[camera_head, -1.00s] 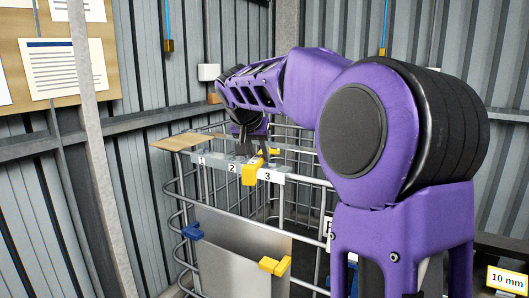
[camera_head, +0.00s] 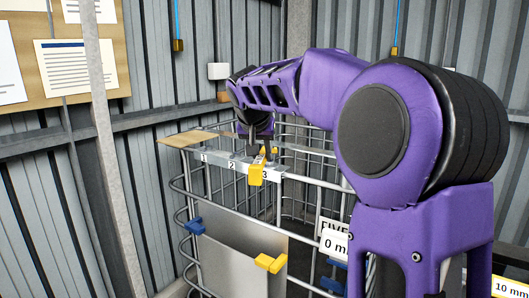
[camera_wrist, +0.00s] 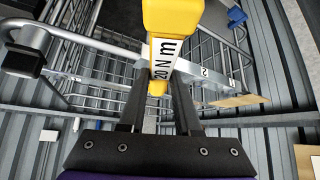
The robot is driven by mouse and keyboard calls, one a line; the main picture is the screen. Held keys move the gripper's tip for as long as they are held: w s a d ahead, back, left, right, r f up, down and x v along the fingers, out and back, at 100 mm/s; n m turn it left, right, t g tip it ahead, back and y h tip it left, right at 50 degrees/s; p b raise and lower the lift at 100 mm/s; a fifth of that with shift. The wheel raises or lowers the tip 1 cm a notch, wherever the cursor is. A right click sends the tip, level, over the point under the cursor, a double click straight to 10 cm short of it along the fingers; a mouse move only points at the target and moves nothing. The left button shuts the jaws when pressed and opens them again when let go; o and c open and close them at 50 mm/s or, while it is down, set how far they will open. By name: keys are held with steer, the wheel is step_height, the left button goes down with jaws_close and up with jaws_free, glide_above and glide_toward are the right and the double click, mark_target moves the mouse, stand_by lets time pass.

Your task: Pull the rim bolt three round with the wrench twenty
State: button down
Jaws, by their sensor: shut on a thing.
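My gripper (camera_head: 258,148) is above the top rim of a wire cage and is shut on the yellow wrench (camera_head: 257,174). In the wrist view the wrench (camera_wrist: 172,18) carries a white label (camera_wrist: 163,60) reading 20 N m, and my gripper's dark fingers (camera_wrist: 163,95) close around it. The pale rim strip (camera_head: 217,163) bears the numbers 1, 2 and 3. The wrench's yellow end hangs over the strip right beside the number 3 (camera_head: 265,174). Rim bolt three itself is hidden by the wrench and my gripper.
The cage (camera_head: 210,232) has a grey plate (camera_head: 225,262) and yellow (camera_head: 271,263) and blue (camera_head: 194,227) clips on its front. A cardboard piece (camera_head: 188,139) lies at its left corner. A post (camera_head: 105,150) stands left. Corrugated walls close in behind.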

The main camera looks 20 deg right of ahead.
steer(key=shift+f, duration=0.1)
stand_by(0.4)
steer(key=shift+s+a+f+b, duration=0.1)
steer(key=shift+f+b, duration=0.6)
steer(key=shift+b, duration=0.1)
steer(key=shift+f, duration=0.1)
steer(key=shift+f+b, duration=0.35)
steer(key=shift+b, duration=0.1)
steer(key=shift+f+b, duration=0.3)
steer(key=shift+f, duration=0.05)
stand_by(0.4)
steer(key=shift+f+b, duration=0.45)
steer(key=shift+f, duration=0.05)
steer(key=shift+w+a+m+g+h, duration=0.15)
steer(key=shift+w+a+m+h, duration=0.1)
steer(key=shift+w+a+m, duration=0.25)
steer(key=shift+w+a+m+g+h, duration=0.15)
steer(key=shift+w+a+m+h, duration=0.2)
steer(key=shift+a, duration=0.3)
